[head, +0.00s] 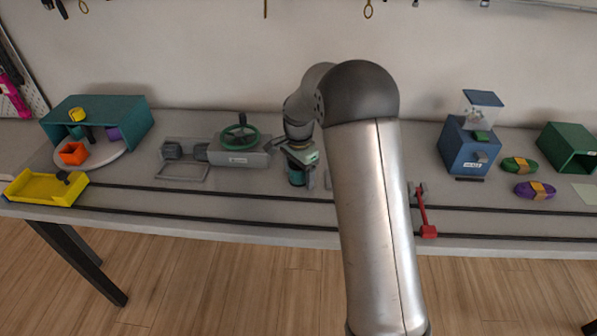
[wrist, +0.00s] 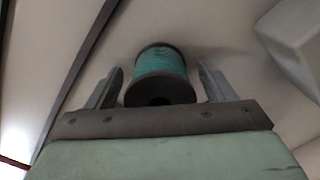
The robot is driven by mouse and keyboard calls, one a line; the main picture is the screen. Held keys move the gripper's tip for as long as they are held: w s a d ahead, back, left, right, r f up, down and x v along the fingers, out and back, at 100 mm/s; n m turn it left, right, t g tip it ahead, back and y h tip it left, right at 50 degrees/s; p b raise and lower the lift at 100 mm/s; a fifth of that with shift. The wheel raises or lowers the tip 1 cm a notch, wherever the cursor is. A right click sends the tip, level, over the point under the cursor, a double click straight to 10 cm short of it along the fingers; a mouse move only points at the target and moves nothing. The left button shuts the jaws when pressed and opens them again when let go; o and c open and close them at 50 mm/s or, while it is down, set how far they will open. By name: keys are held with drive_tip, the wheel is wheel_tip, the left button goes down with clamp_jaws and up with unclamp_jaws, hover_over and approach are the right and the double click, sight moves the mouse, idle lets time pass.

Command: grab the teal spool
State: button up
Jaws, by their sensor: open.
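The teal spool (wrist: 160,66) has dark end flanges and teal cord wound around it. In the wrist view it lies between the two fingers of my gripper (wrist: 158,85), with a small gap visible on each side. My gripper is open and not closed on it. In the head view my gripper (head: 297,178) is low over the middle of the bench, and a dark and teal shape directly below it appears to be the spool (head: 296,177). My wrist and gripper partly hide it there.
Left of my gripper stands a grey device with a green handwheel (head: 239,137). A yellow tray (head: 45,188) and a teal open box (head: 130,110) are farther left. A blue machine (head: 467,148), cord bundles (head: 535,190) and a green box (head: 570,147) are at right. Dark rails run along the front.

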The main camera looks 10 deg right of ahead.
drive_tip(key=c, duration=1.1)
drive_tip(key=shift+r, duration=0.1)
